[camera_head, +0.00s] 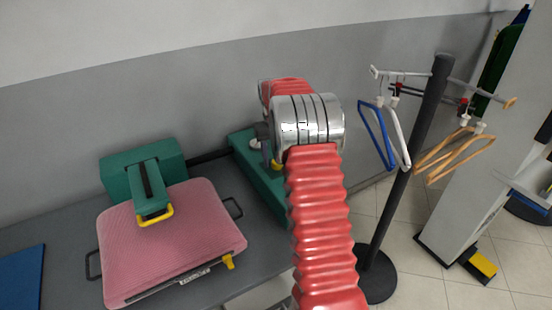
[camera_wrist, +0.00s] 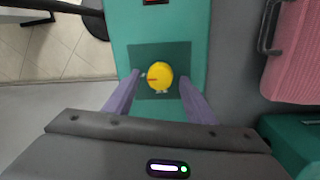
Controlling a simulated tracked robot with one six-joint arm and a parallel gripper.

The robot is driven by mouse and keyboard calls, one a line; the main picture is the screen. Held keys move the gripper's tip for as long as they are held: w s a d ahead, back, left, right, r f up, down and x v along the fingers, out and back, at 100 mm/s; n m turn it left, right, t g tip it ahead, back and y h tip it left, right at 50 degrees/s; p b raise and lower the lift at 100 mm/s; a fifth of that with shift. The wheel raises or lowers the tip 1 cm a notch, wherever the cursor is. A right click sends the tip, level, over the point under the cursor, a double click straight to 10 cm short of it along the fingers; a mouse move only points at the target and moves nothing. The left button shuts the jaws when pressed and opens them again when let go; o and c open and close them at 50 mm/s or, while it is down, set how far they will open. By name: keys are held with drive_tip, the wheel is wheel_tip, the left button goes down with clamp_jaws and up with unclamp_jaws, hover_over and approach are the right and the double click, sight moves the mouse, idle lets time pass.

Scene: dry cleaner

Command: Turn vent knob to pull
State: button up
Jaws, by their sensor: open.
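The round yellow vent knob (camera_wrist: 160,75) sits on a dark green square plate (camera_wrist: 136,57) on the teal panel. A short reddish line on the knob points left, toward a small pale mark beside it. Another pale mark sits just below the knob; neither can be read. My gripper (camera_wrist: 159,80) is open, with one pale purple finger at the lower left and one at the lower right of the knob. I cannot tell whether they touch it. In the head view, the teal unit (camera_head: 245,148) is partly hidden by my red arm, and a bit of yellow (camera_head: 276,165) shows beside my gripper (camera_head: 266,148).
A pink pressing board (camera_head: 195,240) with a teal press head (camera_head: 150,190) and yellow handle lies left of the unit on the grey counter (camera_head: 60,235). A black stand (camera_head: 405,180) with hangers stands to the right.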

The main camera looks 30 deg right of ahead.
wheel_tip(320, 180, up, 14)
drive_tip(key=shift+w+a+f, duration=0.15)
drive_tip(key=shift+a+f, duration=0.1)
drive_tip(key=shift+a, duration=0.1)
idle(0.6)
hover_over(273, 173)
wheel_tip(273, 173, down, 5)
drive_tip(key=s+a+r+n+t, duration=0.1)
drive_tip(key=s+a+r+t, duration=0.2)
drive_tip(key=s+a, duration=1)
drive_tip(key=s+a+r+n+t, duration=0.2)
drive_tip(key=s+a+r, duration=0.2)
drive_tip(key=s+a, duration=1)
drive_tip(key=s, duration=0.4)
drive_tip(key=shift+s+a+r+t+y, duration=0.2)
drive_tip(key=shift+r+t+y, duration=0.1)
drive_tip(key=shift+t, duration=0.1)
